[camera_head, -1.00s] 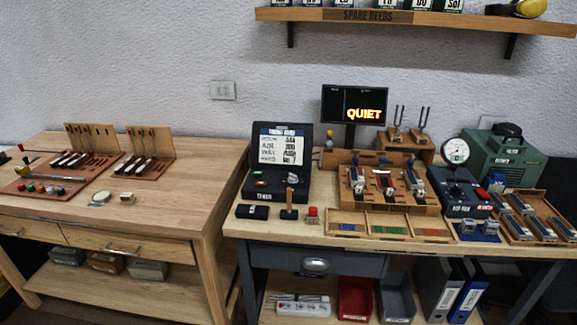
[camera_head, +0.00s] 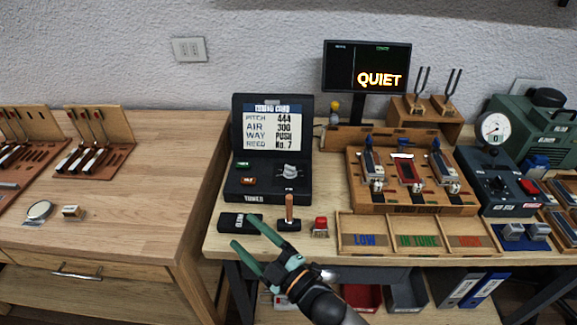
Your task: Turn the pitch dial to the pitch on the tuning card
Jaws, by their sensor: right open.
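The tuning card (camera_head: 272,126) is a white sheet in the raised lid of a black case, reading pitch 444, air 300, way push, reed No. 7. The pitch dial appears to be the grey knob (camera_head: 291,172) with a pale pointer line, on the right of the case's lower panel; its exact setting is too small to read. My right gripper (camera_head: 246,231), with green fingers, is open in front of the case, below and left of the knob and apart from it. My left gripper is out of view.
A black block (camera_head: 233,222), a wooden-handled tool (camera_head: 289,214) and a red-topped piece (camera_head: 320,227) lie before the case. A sorting tray (camera_head: 378,251) and a wooden reed stand (camera_head: 400,207) are to the right. A monitor (camera_head: 367,68) reads QUIET. The left table's middle is clear.

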